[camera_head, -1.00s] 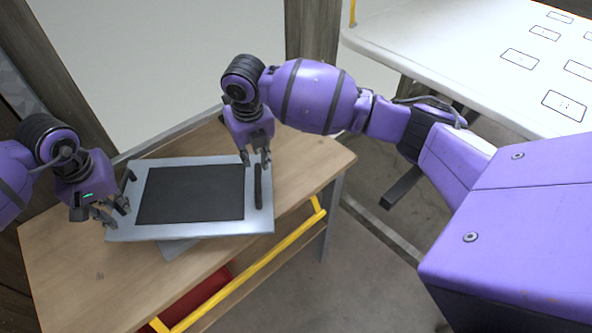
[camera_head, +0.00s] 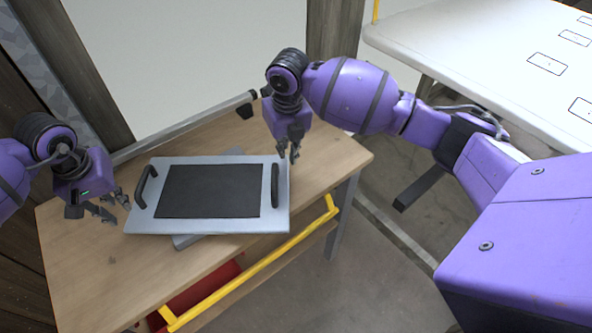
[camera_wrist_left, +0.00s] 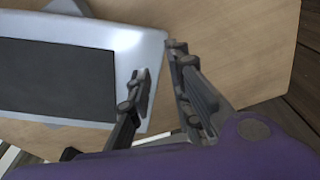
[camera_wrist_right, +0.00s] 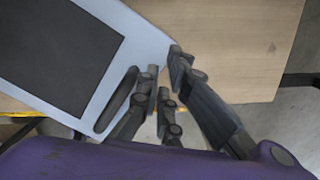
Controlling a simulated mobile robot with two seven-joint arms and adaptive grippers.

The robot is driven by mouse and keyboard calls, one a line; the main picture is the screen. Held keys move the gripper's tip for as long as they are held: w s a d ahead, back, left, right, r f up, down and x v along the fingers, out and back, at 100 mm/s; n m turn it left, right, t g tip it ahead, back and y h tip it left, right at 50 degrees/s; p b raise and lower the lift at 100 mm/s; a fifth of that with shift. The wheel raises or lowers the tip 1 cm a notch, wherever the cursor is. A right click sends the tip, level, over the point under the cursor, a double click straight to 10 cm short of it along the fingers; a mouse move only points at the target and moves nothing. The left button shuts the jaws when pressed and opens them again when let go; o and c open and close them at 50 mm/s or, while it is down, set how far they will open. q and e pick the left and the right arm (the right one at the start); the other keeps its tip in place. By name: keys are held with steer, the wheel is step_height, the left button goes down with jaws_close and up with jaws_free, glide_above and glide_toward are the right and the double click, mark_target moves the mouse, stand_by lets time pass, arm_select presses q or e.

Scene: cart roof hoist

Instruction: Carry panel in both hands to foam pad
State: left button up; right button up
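The grey panel (camera_head: 142,216), with a dark rectangular centre and two black handles, lies on the wooden table. A flat grey piece (camera_head: 187,242) shows beneath it, turned at an angle; I cannot tell if this is the foam pad. My left gripper (camera_head: 114,206) is open and empty just outside the left handle (camera_head: 146,187). In the left wrist view its fingers (camera_wrist_left: 158,80) stand apart near the panel corner. My right gripper (camera_head: 289,154) is open and empty beside the right handle (camera_head: 275,186). In the right wrist view the handle (camera_wrist_right: 117,99) lies outside its fingers (camera_wrist_right: 163,75).
The wooden table (camera_head: 80,258) has bare room left and right of the panel. A yellow rail (camera_head: 250,271) runs along its front, with a red bin (camera_head: 205,290) below. A white table (camera_head: 470,50) with marked rectangles stands at the back right.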

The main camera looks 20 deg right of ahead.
steer(key=shift+o, duration=1.1)
steer(key=shift+r, duration=0.1)
arm_select(q)
steer(key=shift+r, duration=0.15)
arm_select(e)
steer(key=shift+w, duration=0.1)
steer(key=shift+r, duration=0.35)
arm_select(q)
step_height(320, 180, up, 12)
steer(key=s, duration=0.1)
steer(key=shift+s+f, duration=0.2)
steer(key=shift+s, duration=0.1)
arm_select(e)
step_height(320, 180, up, 11)
steer(key=s, duration=0.1)
steer(key=shift+s+r, duration=0.15)
steer(key=shift+s, duration=0.2)
